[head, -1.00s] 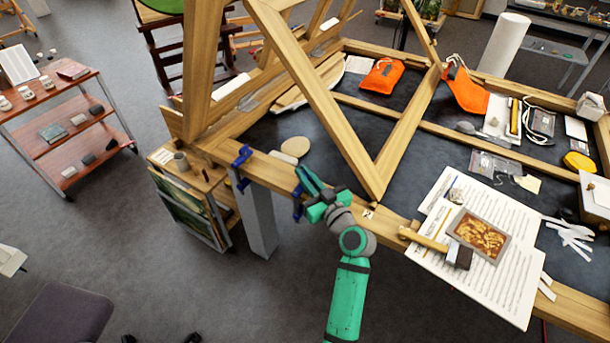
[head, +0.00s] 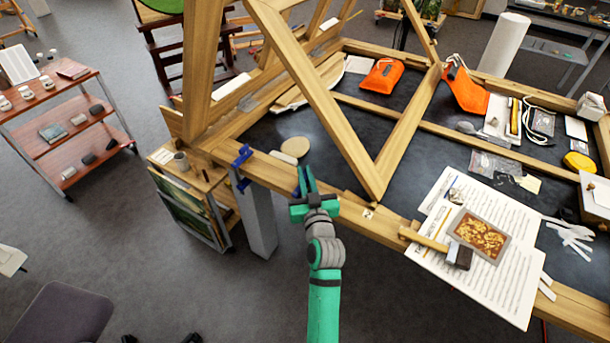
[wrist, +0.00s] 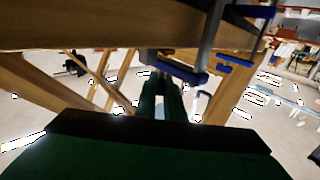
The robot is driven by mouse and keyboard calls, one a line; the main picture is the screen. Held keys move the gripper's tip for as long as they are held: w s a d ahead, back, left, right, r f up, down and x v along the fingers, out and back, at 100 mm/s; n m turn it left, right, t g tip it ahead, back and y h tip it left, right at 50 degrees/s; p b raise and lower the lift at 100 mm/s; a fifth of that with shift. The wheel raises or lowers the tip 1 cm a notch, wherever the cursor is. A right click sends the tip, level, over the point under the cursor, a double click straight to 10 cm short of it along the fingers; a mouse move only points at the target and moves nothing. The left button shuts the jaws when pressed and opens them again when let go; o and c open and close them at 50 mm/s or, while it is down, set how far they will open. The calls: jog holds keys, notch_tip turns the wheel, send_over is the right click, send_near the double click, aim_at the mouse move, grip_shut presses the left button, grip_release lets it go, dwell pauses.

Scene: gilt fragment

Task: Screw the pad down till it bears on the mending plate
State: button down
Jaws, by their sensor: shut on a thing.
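My gripper (head: 306,182) is at the front rail of the wooden frame, its fingers pointing up and away from me. In the wrist view its fingers (wrist: 161,98) are close together, just below a blue clamp (wrist: 183,72) with a grey bar, under the wooden rail. The gripper is shut on part of this clamp, but the gripped part is mostly hidden. In the head view only a little blue of this clamp shows beside the fingers. A second blue clamp (head: 242,156) sits on the rail further left. I cannot make out the pad's contact or the mending plate.
A slanting wooden beam (head: 320,105) rises just right of my gripper. A hammer (head: 425,238) and a gilt fragment (head: 481,235) lie on paper sheets to the right. A pale round disc (head: 295,146) lies behind the rail. The floor in front is clear.

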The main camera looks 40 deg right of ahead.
jog(key=shift+w+a+f+m+g+h, duration=0.1)
jog(key=shift+m+g+h, duration=2.6)
jog(key=shift+h, duration=0.6)
jog(key=m+g+h, duration=0.1)
jog(key=m+g, duration=0.2)
jog(key=g, duration=0.1)
jog(key=m+g+h, duration=0.2)
jog(key=m+g, duration=0.1)
jog(key=g, duration=0.1)
jog(key=shift+h, duration=0.3)
jog(key=m+g, duration=0.2)
jog(key=g, duration=0.1)
jog(key=m+g, duration=0.2)
jog(key=g, duration=0.2)
jog(key=shift+m+g+y, duration=0.4)
jog(key=shift+m+g, duration=0.3)
jog(key=shift+g, duration=0.2)
jog(key=shift+f+g, duration=0.1)
jog(key=shift+g, duration=0.2)
jog(key=c, duration=1.9)
grip_release()
jog(key=shift+o, duration=0.2)
